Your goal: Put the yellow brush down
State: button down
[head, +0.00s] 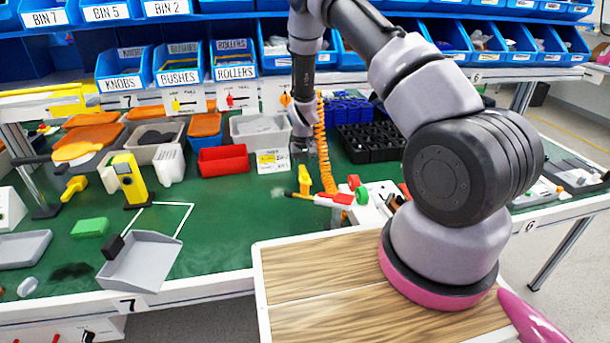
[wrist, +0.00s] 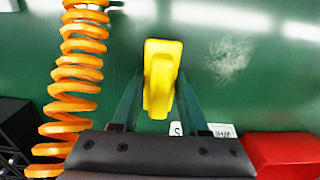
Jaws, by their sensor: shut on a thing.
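The yellow brush (head: 304,179) is below my gripper (head: 303,160) in the head view, above or on the green mat (head: 235,225). I cannot tell whether it touches the mat. In the wrist view the yellow brush (wrist: 162,75) sits between the two fingers of my gripper (wrist: 158,100), which is shut on it.
An orange coiled hose (head: 325,150) hangs just right of the brush. A red bin (head: 223,160) stands to the left, and a white fixture (head: 375,205) with red and green parts stands at the right. The mat front left of the brush is clear.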

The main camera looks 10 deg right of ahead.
jog(key=shift+f, duration=0.2)
jog(key=shift+c, duration=2.1)
grip_release()
notch_tip(320, 180, up, 13)
notch_tip(320, 180, up, 12)
jog(key=m+t+y, duration=0.1)
send_over(304, 170)
jog(key=s, duration=0.2)
jog(key=s+d+r+m+t+y, duration=0.15)
jog(key=s+r, duration=0.25)
jog(key=r, duration=0.4)
jog(key=s+d+r+t, duration=0.1)
jog(key=s+d+r, duration=0.1)
jog(key=s+r, duration=0.35)
jog(key=s+d+r+m+t, duration=0.1)
jog(key=s+r+t, duration=0.1)
jog(key=s+r, duration=0.4)
jog(key=s+d+r+t, duration=0.1)
jog(key=s+r, duration=0.5)
jog(key=s, duration=0.6)
jog(key=shift+s+r+m+t, duration=0.2)
jog(key=shift+m+t, duration=0.15)
